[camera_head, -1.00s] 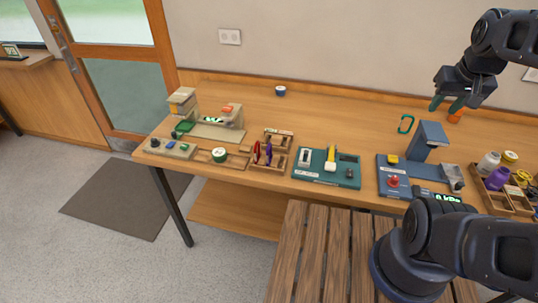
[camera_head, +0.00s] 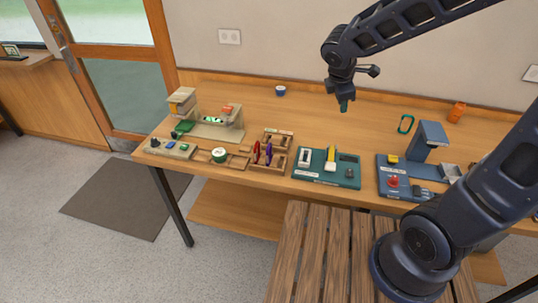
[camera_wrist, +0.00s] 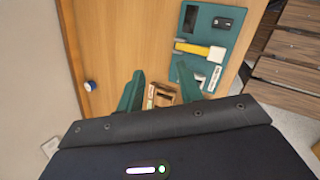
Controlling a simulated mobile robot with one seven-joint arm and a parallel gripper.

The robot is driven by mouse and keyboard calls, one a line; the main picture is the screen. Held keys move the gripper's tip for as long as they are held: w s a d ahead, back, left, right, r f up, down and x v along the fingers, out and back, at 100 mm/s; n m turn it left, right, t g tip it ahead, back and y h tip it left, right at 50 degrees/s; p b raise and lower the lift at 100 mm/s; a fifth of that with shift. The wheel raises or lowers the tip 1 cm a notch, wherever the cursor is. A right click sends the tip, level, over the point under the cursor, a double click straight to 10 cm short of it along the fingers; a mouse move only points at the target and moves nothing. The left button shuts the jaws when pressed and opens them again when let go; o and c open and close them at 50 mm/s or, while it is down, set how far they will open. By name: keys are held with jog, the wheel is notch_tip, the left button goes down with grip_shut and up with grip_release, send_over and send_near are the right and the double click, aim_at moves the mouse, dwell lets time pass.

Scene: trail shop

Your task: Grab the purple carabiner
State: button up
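The purple carabiner (camera_head: 269,153) stands upright in a small wooden rack (camera_head: 266,167) near the table's front edge, just right of a red one (camera_head: 256,152). My gripper (camera_head: 344,105) hangs above the table, behind and to the right of the rack, well apart from it. In the wrist view my gripper (camera_wrist: 160,90) has its two green fingers spread, with nothing held. Part of the wooden rack (camera_wrist: 163,90) shows between the fingers there; the purple carabiner cannot be made out in that view.
A green panel (camera_head: 327,178) with a yellow-handled device lies right of the rack. A beige device (camera_head: 222,132) stands at left, a small blue-and-white roll (camera_head: 280,90) at the back.

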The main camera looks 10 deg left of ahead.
jog(key=s+a+f+n, duration=0.1)
jog(key=a+f+n, duration=0.15)
jog(key=a, duration=0.25)
jog(key=s+a+f+n, duration=0.2)
jog(key=a+n, duration=0.2)
jog(key=a, duration=0.1)
jog(key=n+t+y, duration=0.1)
jog(key=n+y, duration=0.1)
jog(key=n, duration=0.6)
send_near(269, 145)
jog(key=f, duration=0.2)
jog(key=shift+w+r+x, duration=0.1)
jog(key=shift+w+x, duration=0.05)
jog(key=shift+x, duration=1.6)
jog(key=shift+w+r+x, duration=0.1)
jog(key=shift+w+x, duration=0.05)
jog(key=shift+x, duration=1.65)
jog(key=shift+w+r+x, duration=0.1)
jog(key=shift+w+x, duration=0.05)
jog(key=shift+x, duration=1.6)
grip_shut()
